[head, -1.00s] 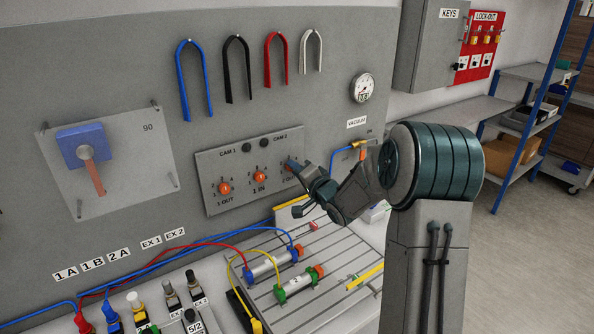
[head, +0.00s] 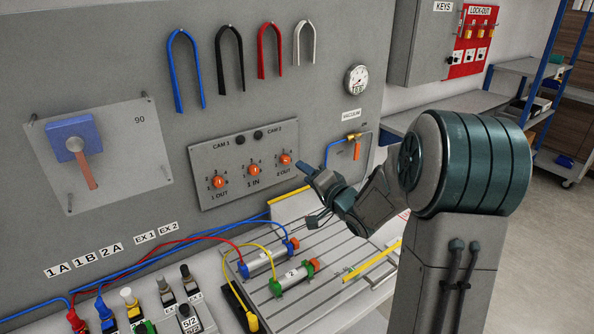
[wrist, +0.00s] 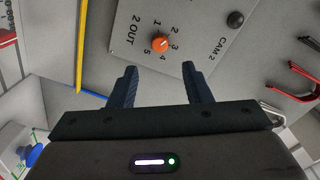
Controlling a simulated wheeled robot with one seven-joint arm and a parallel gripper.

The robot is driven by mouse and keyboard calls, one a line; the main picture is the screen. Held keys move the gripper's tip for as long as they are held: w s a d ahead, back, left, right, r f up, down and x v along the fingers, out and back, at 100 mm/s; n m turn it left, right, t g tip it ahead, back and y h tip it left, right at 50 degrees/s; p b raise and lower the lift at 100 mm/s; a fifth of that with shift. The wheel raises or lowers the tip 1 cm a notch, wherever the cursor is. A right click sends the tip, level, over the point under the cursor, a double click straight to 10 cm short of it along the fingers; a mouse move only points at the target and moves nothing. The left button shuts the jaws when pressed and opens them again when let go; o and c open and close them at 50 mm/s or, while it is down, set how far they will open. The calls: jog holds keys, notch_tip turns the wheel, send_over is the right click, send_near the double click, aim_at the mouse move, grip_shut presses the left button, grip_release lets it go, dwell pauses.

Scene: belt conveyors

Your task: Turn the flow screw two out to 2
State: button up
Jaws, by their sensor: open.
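The flow screw two out is an orange knob (head: 285,159) at the right end of the grey panel (head: 232,187), above its 2 OUT label. In the wrist view the orange knob (wrist: 160,43) sits inside a ring of numbers 1 to 5. Its pointer is too small to read surely, but seems to be near 3. My gripper (wrist: 160,69) is open and empty, with the knob beyond and between its fingertips. In the head view my gripper (head: 305,192) stands just right of and below the knob, apart from it.
The 1 OUT knob (head: 219,182) and 1 IN knob (head: 253,169) are on the same panel, with black CAM buttons above. Cylinders (head: 265,262) lie on the slotted plate below.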

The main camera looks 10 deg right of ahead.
jog(key=v, duration=0.6)
jog(key=shift+w, duration=0.1)
jog(key=s+a+f+n+g+h, duration=0.1)
jog(key=s+g, duration=0.3)
jog(key=s, duration=0.5)
jog(key=s+a+f+n+g+h, duration=0.2)
jog(key=s+n+g+h, duration=0.1)
jog(key=s, duration=0.6)
jog(key=s+a+f+n+g+h, duration=0.1)
jog(key=s+n+g, duration=0.3)
jog(key=s, duration=0.6)
jog(key=shift+a+f+g+h, duration=0.15)
jog(key=shift+a+g+h, duration=0.6)
jog(key=shift+g, duration=0.45)
jog(key=shift+c, duration=0.8)
